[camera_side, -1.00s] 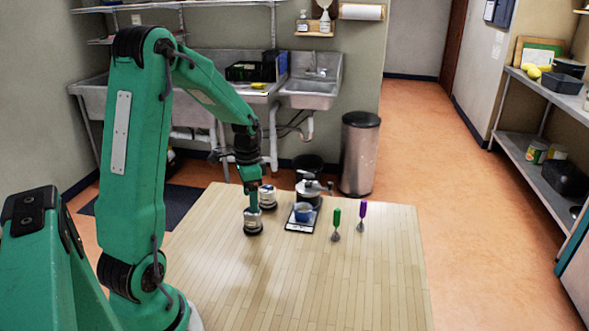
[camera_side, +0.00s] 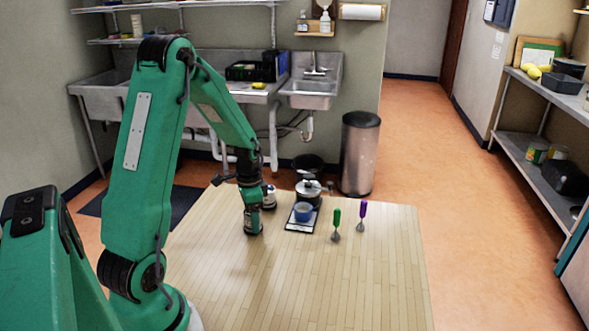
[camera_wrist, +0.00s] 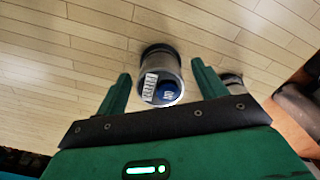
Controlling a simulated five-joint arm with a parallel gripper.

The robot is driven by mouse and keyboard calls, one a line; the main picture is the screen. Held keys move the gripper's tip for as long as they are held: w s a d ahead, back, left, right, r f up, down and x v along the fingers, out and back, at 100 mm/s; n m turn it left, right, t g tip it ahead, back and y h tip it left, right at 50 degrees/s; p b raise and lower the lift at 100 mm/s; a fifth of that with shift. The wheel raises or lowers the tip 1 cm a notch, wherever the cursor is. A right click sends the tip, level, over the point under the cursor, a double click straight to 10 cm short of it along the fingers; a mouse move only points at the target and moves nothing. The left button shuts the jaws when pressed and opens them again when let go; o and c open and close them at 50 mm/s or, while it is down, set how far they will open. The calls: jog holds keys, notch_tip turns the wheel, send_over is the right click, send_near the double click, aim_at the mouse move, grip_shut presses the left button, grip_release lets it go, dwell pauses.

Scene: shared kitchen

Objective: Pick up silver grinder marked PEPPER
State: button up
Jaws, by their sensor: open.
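A silver grinder (camera_side: 253,229) stands on the wooden table under my gripper (camera_side: 251,214) in the side view. In the wrist view this grinder (camera_wrist: 170,64) shows a white label and a blue patch, with lettering too small to read. My gripper (camera_wrist: 160,72) is open, with one green finger on each side of the grinder and visible gaps to it. A second similar silver grinder (camera_side: 269,198) stands farther back; in the wrist view it (camera_wrist: 236,84) is partly hidden beyond the right finger. I cannot tell which one says PEPPER.
A blue cup (camera_side: 303,212) sits on a dark, flat scale-like thing (camera_side: 299,227) to the right. A lidded pot (camera_side: 308,193) stands behind it. A green-handled utensil (camera_side: 336,222) and a purple-handled one (camera_side: 363,212) stand farther right. The table's front is clear.

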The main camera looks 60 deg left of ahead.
jog(key=shift+f, duration=0.65)
jog(key=c, duration=1.3)
jog(key=shift+r, duration=0.2)
jog(key=shift+r, duration=0.85)
notch_tip(320, 180, up, 2)
jog(key=shift+r, duration=0.2)
jog(key=d+r, duration=0.2)
jog(key=d, duration=0.2)
jog(key=d+r, duration=0.2)
jog(key=d, duration=0.1)
jog(key=w+d+r, duration=0.1)
jog(key=d+r, duration=0.1)
jog(key=d, duration=0.2)
jog(key=shift+d+r, duration=0.35)
